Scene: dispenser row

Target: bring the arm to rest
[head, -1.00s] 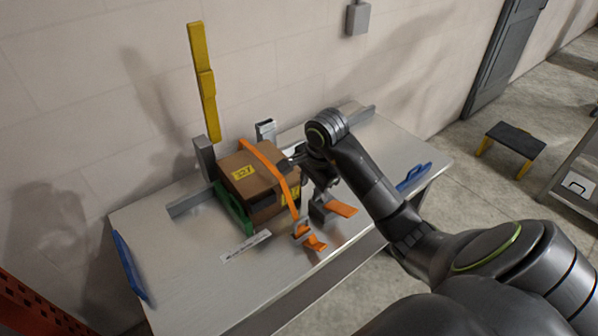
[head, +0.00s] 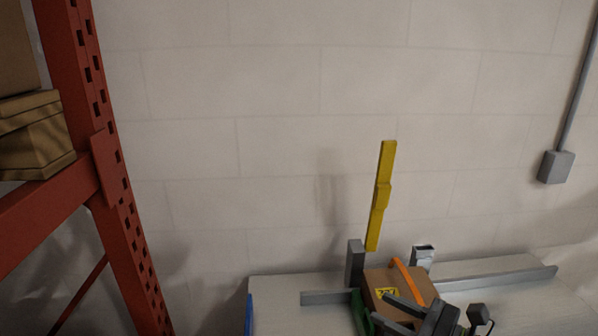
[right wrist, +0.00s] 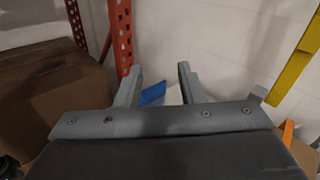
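My right gripper (head: 381,308) comes in low at the right of the head view, in front of the cardboard box (head: 412,281). In the right wrist view its two fingers (right wrist: 160,72) stand apart with nothing between them, so it is open and empty. Most of my right arm is below the head view. My left arm and gripper are not in view.
The box, with an orange strap (head: 402,273), sits on the grey table (head: 285,290). A yellow upright bar (head: 381,195) rises behind it. A red rack (head: 112,190) with cartons (head: 35,135) stands at the left.

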